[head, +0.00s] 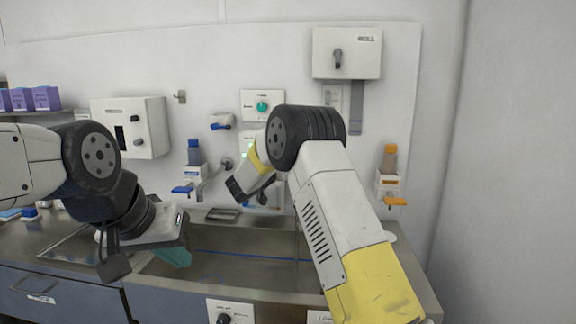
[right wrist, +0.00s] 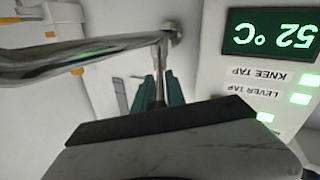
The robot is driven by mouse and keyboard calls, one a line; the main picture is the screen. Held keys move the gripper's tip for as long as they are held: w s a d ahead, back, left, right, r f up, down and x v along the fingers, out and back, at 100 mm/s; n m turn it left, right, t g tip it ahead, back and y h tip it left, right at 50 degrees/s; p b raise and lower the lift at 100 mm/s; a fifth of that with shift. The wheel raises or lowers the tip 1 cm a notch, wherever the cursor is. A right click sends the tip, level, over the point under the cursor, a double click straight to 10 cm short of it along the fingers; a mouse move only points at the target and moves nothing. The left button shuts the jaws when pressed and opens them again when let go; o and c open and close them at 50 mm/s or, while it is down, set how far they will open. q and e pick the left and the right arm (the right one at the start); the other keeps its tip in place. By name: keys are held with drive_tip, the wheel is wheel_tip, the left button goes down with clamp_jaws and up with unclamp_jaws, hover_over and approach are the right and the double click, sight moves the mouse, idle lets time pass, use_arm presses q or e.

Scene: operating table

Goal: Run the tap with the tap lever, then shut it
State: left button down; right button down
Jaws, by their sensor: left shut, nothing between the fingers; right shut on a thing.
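The chrome tap (head: 210,178) is on the back wall above the steel sink; its spout also crosses the upper left of the right wrist view (right wrist: 75,60). The thin metal tap lever (right wrist: 158,72) hangs from the tap's wall fitting. My right gripper (right wrist: 160,90) is shut on the lever, one teal finger on each side. In the head view its fingertips and the lever are hard to make out. My left gripper (head: 175,255) is shut and empty, over the sink's left front. I see no clear water stream from the spout.
A display (right wrist: 270,37) beside the tap reads 52 °C, upside down, with lit green lights near the "KNEE TAP" and "LEVER TAP" labels. Blue (head: 194,165) and orange (head: 390,170) dispensers flank the tap on the wall. The sink basin (head: 250,268) looks empty.

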drive_tip(key=shift+w+r+h, duration=0.1)
drive_tip(key=shift+h, duration=0.2)
drive_tip(key=c, duration=1.5)
unclamp_jaws()
drive_tip(key=shift+m, duration=0.3)
drive_tip(key=v, duration=0.8)
drive_tip(key=shift+d+r, duration=0.1)
